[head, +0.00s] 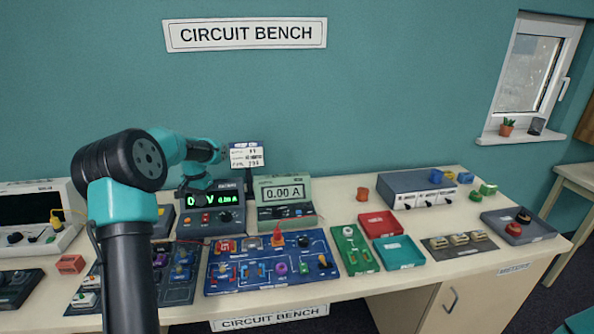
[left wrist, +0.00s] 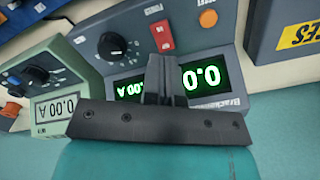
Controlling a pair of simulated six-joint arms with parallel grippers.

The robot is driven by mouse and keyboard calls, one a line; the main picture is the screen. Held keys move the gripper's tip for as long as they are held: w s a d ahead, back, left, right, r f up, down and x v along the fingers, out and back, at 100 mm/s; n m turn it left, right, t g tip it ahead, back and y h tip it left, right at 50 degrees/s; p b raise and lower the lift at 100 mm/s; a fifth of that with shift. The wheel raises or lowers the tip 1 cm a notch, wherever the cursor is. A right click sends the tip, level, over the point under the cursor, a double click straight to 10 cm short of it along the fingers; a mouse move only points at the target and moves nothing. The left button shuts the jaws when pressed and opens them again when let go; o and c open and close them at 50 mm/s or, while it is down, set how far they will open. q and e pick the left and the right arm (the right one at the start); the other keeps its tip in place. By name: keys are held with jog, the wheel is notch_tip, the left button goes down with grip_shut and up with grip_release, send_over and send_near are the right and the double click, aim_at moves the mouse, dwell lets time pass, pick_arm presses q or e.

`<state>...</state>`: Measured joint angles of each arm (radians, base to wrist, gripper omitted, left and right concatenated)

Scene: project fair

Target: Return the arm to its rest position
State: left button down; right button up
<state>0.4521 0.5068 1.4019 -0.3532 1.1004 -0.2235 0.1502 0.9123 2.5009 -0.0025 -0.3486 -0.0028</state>
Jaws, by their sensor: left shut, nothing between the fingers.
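My left arm rises from the bottom left of the head view and bends over toward the back of the bench. Its gripper (head: 221,153) is above and in front of the power supply (head: 228,217) with the green digits. In the left wrist view the dark fingers (left wrist: 158,66) are together with nothing between them. My right gripper is not in view.
The grey-green ammeter (head: 283,200) stands right of the power supply. A blue circuit board (head: 296,269) lies in front of them. Red (head: 380,218) and teal (head: 398,243) trays lie to the right. A small labelled display card (head: 247,155) stands behind the gripper.

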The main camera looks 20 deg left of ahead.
aim_at(205, 219)
pick_arm(q)
jog(key=shift+f, duration=2.75)
jog(key=shift+r, duration=0.1)
